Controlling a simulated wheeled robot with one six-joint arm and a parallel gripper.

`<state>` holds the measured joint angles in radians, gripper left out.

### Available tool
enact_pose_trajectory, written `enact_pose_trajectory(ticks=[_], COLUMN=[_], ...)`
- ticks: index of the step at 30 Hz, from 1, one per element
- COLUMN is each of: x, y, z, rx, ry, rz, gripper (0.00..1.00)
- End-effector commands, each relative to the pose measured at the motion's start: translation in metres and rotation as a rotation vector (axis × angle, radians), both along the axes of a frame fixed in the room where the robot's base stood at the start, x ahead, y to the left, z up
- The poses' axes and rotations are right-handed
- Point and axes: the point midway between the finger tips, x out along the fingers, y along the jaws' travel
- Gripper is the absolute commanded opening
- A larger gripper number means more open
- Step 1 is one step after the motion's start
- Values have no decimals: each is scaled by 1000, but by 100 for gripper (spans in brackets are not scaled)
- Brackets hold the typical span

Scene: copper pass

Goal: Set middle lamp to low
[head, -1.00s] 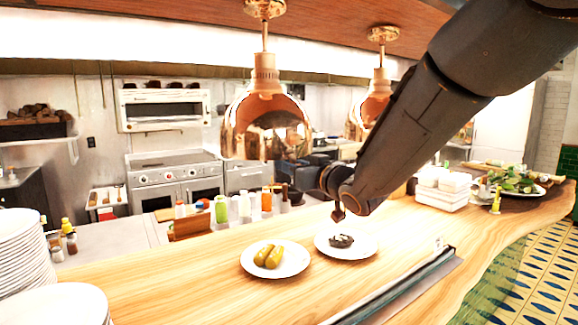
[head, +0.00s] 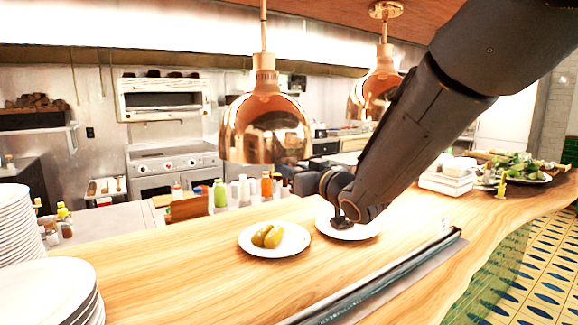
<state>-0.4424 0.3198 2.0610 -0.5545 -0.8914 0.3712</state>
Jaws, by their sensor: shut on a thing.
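A large copper dome lamp (head: 265,125) hangs from a thin rod at the centre of the head view, above the far side of the counter. A second copper lamp (head: 378,88) hangs higher in the picture, farther back to the right and partly behind my arm. Only these two lamps show, so I cannot tell from their order which is the middle one. My gripper (head: 287,168) is at the lower right rim of the nearer lamp and shut on it. The fingertips are mostly hidden by the dome and dark against the background.
The wooden counter (head: 190,265) holds a plate of pickles (head: 267,236), another white plate (head: 362,233) below my arm and plate stacks (head: 50,290) at left. Bottles (head: 220,194) stand behind. White containers (head: 446,182) and a salad plate (head: 515,170) are at right.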

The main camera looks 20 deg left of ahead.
Motion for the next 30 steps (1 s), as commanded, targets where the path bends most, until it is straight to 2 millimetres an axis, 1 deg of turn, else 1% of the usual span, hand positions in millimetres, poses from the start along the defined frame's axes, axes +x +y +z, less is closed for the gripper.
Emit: enact_pose_trajectory(ticks=[1,10,11,13,23,26,30], x=[1,0,0,0,-1,-5,-18], y=[-1,-1,-1,-1,-1,-7,-22], z=[-6,-8,-8,-7,-5,-4,-5], rx=[-2,-6,-6,-5,-2,-2,-1], ry=[3,8,8,7,3,1,2], rz=[-2,-2,-2,-2,0,-1,-2], gripper=[0,0,26,38,38,38,38])
